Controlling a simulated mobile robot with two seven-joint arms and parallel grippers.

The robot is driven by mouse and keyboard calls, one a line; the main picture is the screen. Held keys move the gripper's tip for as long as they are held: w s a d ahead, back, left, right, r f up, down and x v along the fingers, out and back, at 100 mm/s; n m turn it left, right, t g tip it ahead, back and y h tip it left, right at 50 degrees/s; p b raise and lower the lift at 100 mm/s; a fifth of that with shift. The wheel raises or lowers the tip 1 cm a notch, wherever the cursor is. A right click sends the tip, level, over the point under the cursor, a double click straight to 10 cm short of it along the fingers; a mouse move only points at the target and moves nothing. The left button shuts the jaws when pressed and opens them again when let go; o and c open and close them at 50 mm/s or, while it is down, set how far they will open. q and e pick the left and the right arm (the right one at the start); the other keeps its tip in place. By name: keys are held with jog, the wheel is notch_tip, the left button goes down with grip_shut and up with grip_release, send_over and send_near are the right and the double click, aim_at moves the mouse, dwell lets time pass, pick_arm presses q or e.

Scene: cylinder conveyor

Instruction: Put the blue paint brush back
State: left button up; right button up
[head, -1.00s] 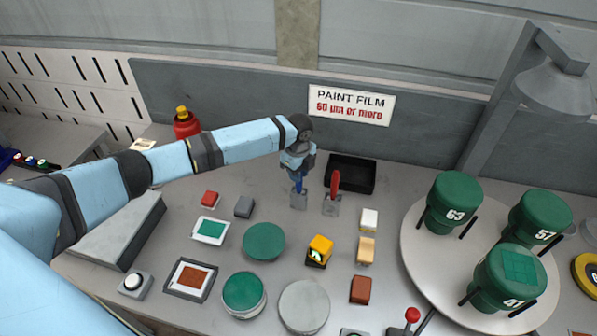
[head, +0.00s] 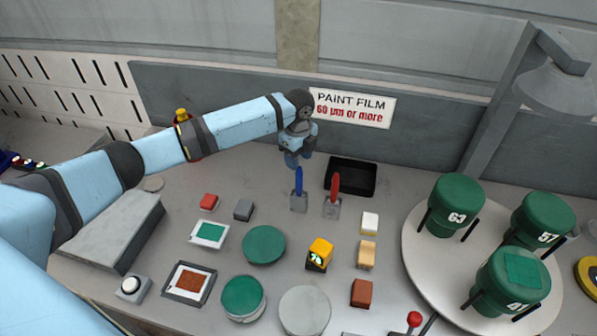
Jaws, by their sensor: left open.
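The blue paint brush (head: 298,181) stands upright in a small grey holder (head: 299,203) near the back of the table. A red brush (head: 335,184) stands in a like holder just to its right. My left gripper (head: 293,160) is above and slightly behind the blue brush, open, with its fingers pointing down. It looks clear of the handle, though the gap to the handle's top is small. My right gripper is not in view.
A black tray (head: 351,176) lies behind the red brush. Small blocks, green discs and sample plates are spread over the front. A round turntable (head: 418,262) with green canisters (head: 455,205) and a lamp (head: 549,85) stand at the right.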

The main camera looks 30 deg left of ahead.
pick_arm(q)
notch_tip(320, 180, up, 5)
jog(key=shift+f, duration=0.1)
jog(key=shift+s, duration=0.1)
dwell(0.6)
